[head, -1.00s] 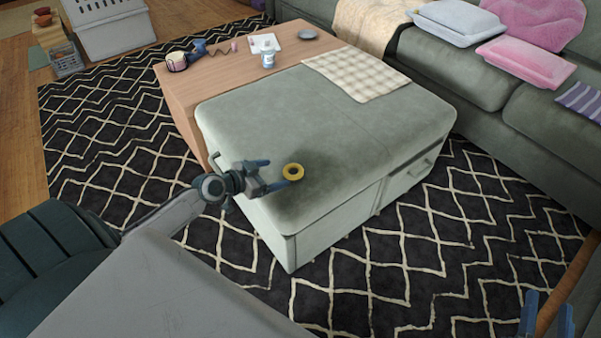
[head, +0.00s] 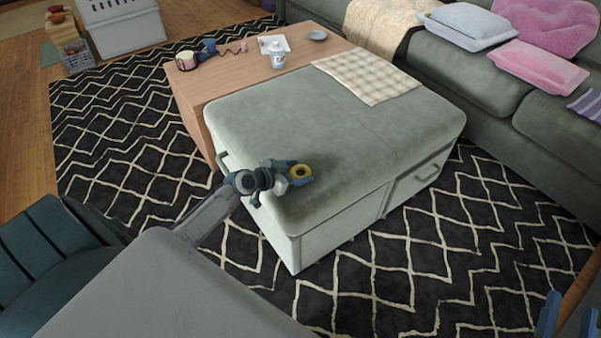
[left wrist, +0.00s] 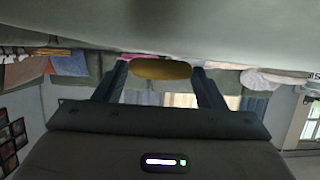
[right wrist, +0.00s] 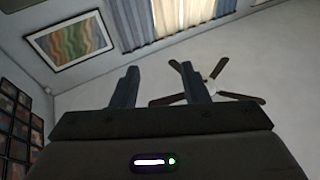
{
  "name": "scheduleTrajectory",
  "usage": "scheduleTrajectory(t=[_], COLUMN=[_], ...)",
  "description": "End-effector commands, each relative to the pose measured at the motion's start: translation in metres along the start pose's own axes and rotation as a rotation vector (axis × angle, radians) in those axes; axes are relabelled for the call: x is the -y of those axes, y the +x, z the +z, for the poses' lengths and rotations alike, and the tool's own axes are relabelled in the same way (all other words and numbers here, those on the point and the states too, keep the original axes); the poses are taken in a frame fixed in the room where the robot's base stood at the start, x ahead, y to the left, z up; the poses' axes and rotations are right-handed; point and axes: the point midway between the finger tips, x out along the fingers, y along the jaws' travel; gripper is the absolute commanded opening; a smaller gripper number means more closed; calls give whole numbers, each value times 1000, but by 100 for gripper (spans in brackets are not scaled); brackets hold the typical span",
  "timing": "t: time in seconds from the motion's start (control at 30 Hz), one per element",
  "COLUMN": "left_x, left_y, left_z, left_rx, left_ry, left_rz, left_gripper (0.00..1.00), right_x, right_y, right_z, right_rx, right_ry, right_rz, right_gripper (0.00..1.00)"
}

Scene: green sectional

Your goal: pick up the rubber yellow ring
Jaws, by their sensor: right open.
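The yellow ring (head: 301,171) lies at the near left part of the grey-green ottoman's top (head: 340,125). My left gripper (head: 299,172) is low over the ottoman with one finger on each side of the ring. In the left wrist view the ring (left wrist: 160,70) shows nearly edge-on between the fingertips, close to both. I cannot tell whether the fingers press on it or just stand around it. My right gripper (head: 569,318) is open and empty at the bottom right corner, and its fingers (right wrist: 160,85) show apart in the right wrist view.
A wooden table (head: 235,85) behind the ottoman holds a cup (head: 278,60), a tray and small items. A checkered cloth (head: 366,76) lies on the ottoman's far end. A green sofa (head: 480,85) with cushions stands at the right. Patterned rug (head: 480,250) surrounds the ottoman.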

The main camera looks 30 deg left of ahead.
Motion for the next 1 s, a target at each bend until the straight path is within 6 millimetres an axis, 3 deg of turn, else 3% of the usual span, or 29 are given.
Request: scheduleTrajectory(t=[0.03,0.13,0.17,0.57,0.9,1.0], left_x=[0,0,0,0,0,-5], left_y=[0,0,0,-2,-18,-41], left_z=[0,0,0,-4,-35,-23], left_rx=[0,0,0,0,1,6], left_ry=[0,0,0,1,4,4], left_rz=[0,0,0,0,-1,1], left_gripper=[54,34,32,32,32,32], right_x=[0,0,0,0,3,3], right_y=[0,0,0,-3,-28,-30], right_z=[0,0,0,4,54,58], right_rx=[0,1,1,32,326,343], right_ry=[0,0,0,2,42,45], right_rz=[0,-1,-1,-3,3,3], right_gripper=[41,41,41,41,41,41])
